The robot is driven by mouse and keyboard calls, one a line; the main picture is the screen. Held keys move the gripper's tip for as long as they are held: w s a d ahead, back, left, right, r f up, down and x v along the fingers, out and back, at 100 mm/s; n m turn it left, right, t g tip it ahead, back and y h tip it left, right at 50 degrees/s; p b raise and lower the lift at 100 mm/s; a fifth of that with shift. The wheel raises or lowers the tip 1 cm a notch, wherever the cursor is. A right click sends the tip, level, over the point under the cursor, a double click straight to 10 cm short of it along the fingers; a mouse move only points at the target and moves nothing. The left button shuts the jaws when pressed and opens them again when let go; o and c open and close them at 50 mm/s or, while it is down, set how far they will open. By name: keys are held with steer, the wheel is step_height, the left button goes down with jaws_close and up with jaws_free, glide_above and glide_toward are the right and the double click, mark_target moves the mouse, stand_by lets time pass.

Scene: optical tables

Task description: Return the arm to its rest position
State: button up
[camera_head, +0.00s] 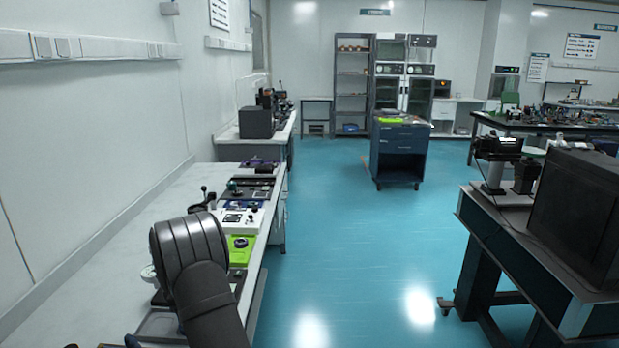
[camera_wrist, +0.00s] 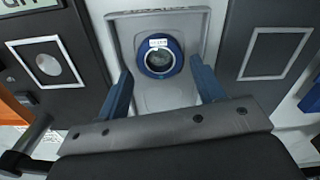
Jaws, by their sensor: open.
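My gripper (camera_wrist: 160,70) shows in the wrist view with its two blue fingers spread wide apart. Between and beyond the fingertips is a round part with a blue ring, a dark glassy centre and a small white label (camera_wrist: 158,43). It sits in a light grey recessed holder (camera_wrist: 190,20). Gaps show between the fingers and the ring, and nothing is held. In the head view my dark arm reaches over the left bench (camera_head: 180,195); my fingers cannot be made out there.
In the wrist view, dark panels with framed windows (camera_wrist: 47,63) flank the holder. In the head view, several devices, one green (camera_head: 241,247), line the bench beside my arm.

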step_height(320, 180, down, 4)
steer(key=shift+r, duration=2.45)
